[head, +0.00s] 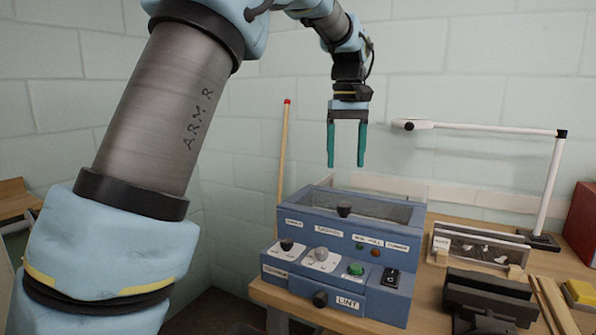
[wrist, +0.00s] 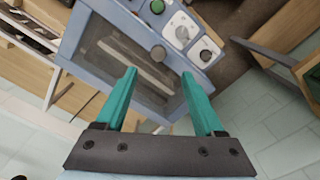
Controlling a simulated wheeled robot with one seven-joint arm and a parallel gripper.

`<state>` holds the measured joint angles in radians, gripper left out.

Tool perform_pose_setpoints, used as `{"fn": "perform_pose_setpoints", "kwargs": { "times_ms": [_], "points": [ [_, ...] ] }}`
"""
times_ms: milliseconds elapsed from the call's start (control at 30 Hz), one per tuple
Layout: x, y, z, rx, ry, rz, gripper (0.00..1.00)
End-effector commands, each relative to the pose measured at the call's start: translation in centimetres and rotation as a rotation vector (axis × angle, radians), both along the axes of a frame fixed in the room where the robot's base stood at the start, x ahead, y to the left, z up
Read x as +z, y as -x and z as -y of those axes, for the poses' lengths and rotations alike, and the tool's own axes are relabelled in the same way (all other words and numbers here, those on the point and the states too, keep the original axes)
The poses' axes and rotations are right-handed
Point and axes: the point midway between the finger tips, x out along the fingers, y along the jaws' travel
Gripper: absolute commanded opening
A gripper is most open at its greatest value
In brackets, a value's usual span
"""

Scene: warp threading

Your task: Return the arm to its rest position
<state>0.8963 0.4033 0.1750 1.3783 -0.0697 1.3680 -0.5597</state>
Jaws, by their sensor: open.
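My gripper (head: 346,146) hangs pointing down in the head view, its two green fingers apart with nothing between them. It is above the blue machine (head: 335,290), with clear air between the fingertips and the machine's top. My arm comes in from the left and reaches over to the gripper from above. In the wrist view the open green fingers of my gripper (wrist: 160,85) lie across the view of the machine's recessed top, and its blue frame (wrist: 75,45) shows at the left.
The machine stands on a wooden bench (head: 430,300). A white lamp (head: 545,190) reaches across behind it at the right. A dark vise-like block (head: 490,295) and a yellow block (head: 580,292) lie at the right. A thin red-tipped rod (head: 284,160) stands behind the machine at the left.

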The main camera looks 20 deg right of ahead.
Motion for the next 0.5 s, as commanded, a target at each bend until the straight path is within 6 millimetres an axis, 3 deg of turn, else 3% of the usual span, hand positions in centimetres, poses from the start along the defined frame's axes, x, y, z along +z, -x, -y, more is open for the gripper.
{"fn": "perform_pose_setpoints", "kwargs": {
  "times_ms": [133,233,367,500],
  "points": [
    [-0.7,-0.6,-1.5,0.01,0.003,0.001,0.7],
    [-2.7,-1.8,-5.1,0.026,0.012,0.005,0.7],
    [-6.6,-2.8,-12.6,0.05,0.028,0.023,0.7],
    [-11.1,-1.5,-20.8,0.064,0.039,0.055,0.7]
  ]
}}
